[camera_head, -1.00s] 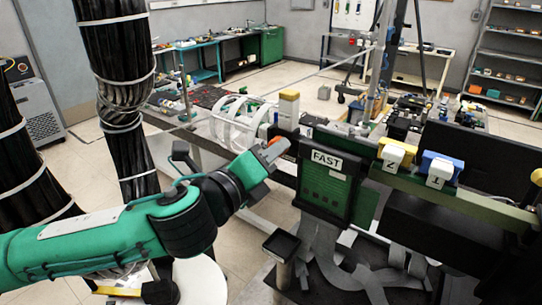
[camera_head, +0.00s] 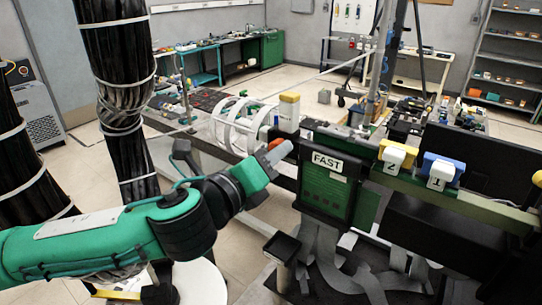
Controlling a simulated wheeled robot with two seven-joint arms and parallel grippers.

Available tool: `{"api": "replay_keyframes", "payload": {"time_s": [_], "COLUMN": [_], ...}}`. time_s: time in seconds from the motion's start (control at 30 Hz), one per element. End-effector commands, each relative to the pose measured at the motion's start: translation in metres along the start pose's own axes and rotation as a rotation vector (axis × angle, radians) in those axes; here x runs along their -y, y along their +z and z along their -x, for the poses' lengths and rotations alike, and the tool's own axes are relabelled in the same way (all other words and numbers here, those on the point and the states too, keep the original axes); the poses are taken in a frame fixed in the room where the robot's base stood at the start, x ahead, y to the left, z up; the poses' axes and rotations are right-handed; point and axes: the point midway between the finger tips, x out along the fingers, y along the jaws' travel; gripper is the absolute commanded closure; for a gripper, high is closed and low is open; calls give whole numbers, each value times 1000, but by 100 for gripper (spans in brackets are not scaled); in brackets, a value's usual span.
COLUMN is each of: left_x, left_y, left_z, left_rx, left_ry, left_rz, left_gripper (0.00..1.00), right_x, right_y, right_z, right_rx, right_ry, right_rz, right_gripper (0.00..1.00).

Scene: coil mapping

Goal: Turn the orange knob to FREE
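My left arm comes in from the left, and its gripper (camera_head: 275,152) is at the left end of the machine head, beside the FAST panel. A small orange-red part, seemingly the orange knob (camera_head: 276,143), shows right at the fingertips. The gripper largely covers it, so I cannot tell whether the fingers touch or grip it, or which way it points. The finger opening is too small to judge. A white FAST label (camera_head: 326,161) is on the dark green panel (camera_head: 325,193). No FREE label is readable. My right gripper is not in view.
A white ringed coil former (camera_head: 240,126) stands behind the gripper. A white post with a yellow top (camera_head: 289,112) rises close by. White blocks marked 2 (camera_head: 393,156) and 1 (camera_head: 440,174) sit along the rail to the right. A small dark tray (camera_head: 282,247) stands below.

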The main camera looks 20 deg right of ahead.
Motion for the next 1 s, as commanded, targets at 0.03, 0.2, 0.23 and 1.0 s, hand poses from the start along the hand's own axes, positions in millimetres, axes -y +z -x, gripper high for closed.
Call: {"api": "replay_keyframes", "payload": {"time_s": [0.03,0.2,0.23,1.0], "left_x": [0,-1,-1,-4], "left_y": [0,0,0,-2], "left_z": [0,3,5,127], "left_rx": [0,1,1,4], "left_ry": [0,0,0,0], "left_rz": [0,1,1,-2], "left_gripper": [61,61,61,61], "right_x": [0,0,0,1], "right_y": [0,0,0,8], "right_z": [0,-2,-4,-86], "right_rx": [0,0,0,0], "right_ry": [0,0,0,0], "right_rz": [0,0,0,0], "right_gripper": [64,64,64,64]}}
